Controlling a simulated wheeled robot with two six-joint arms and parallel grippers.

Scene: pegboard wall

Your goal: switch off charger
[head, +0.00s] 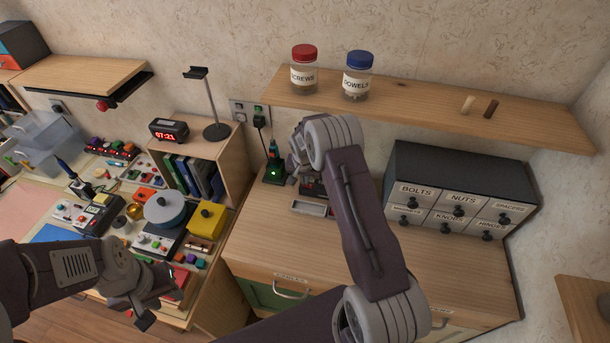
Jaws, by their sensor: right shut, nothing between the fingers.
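The charger (275,172) is a small black dock with a glowing green light, standing at the back left of the wooden counter. A dark item with a teal part stands upright in it. A black cord runs from it up to the wall socket (240,114), where a small green light shows near the plug. My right gripper (294,168) is shut and empty, just right of the charger; its arm partly hides it, and I cannot tell whether it touches the charger. My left gripper (150,298) looks open and empty, low at the left near a red box.
A shelf (420,105) with two jars overhangs the counter. A drawer cabinet (450,190) stands at the right. A book cubby (205,165) is close left of the charger. The left bench is crowded with devices. The counter front (270,240) is clear.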

